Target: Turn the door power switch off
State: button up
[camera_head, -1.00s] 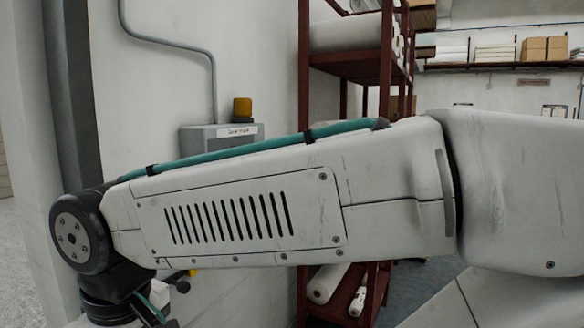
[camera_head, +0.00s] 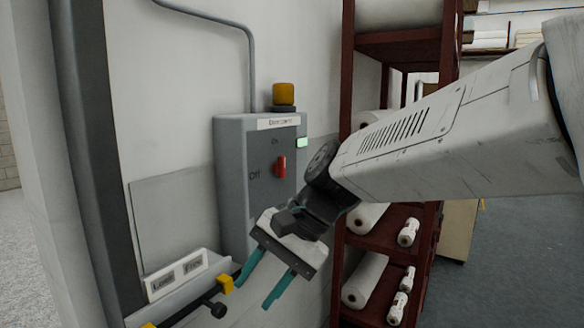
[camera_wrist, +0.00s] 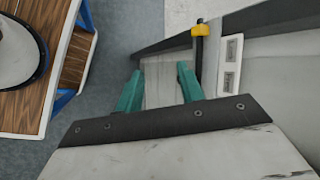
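The door power switch is a red handle (camera_head: 279,167) on the front of a grey box (camera_head: 232,165) on the wall. The handle looks upright, with "On" lettered above it and "Off" to its left. A small green light (camera_head: 302,142) shows on the box's right edge, and a yellow lamp (camera_head: 283,95) sits on top. My gripper (camera_head: 260,284) is below the switch and apart from it, with its teal fingers pointing down and to the left. The fingers are spread and empty; they also show in the wrist view (camera_wrist: 158,82). The switch is not in the wrist view.
A ledge with a "Lock"/"Free" plate (camera_head: 177,275) and a black bar with yellow parts (camera_head: 207,303) lies lower left, near my fingers. A dark red shelf (camera_head: 375,243) with white rolls stands right of the box. A wooden-topped table (camera_wrist: 45,90) shows in the wrist view.

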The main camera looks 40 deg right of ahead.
jog(key=w+d+r+m+t+y, duration=0.35)
jog(key=w+d+m+t, duration=0.2)
jog(key=w+m, duration=0.35)
jog(key=m+t+h, duration=0.4)
jog(key=m+t, duration=0.5)
jog(key=m, duration=0.4)
send_near(284, 167)
jog(key=w, duration=0.2)
jog(key=x, duration=0.7)
jog(key=shift+w+a, duration=0.15)
jog(key=shift+a, duration=0.1)
jog(key=shift+c, duration=0.4)
jog(key=c, duration=0.6)
